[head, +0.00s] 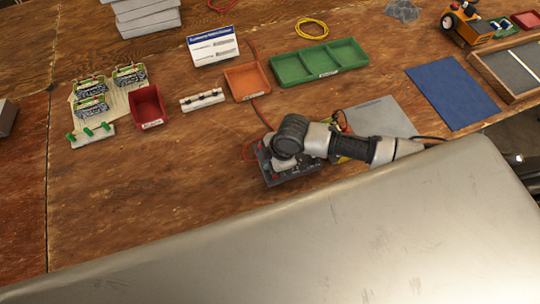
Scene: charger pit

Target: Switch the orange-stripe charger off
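A dark charger box (268,172) with small reddish parts on top sits on the wooden bench near the middle of the head view. My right gripper (284,164) reaches in from the right and points down over it. The gripper and wrist cover much of the box's top. The fingertips are too hidden to show whether they are open or touch the box. I cannot make out an orange stripe or the switch position. My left gripper is not in view.
Behind the charger are a white connector strip (202,99), an orange tray (250,84) and a green tray (320,63). A red bin (148,106) stands left. A grey mat (380,117) and a blue mat (452,93) lie right.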

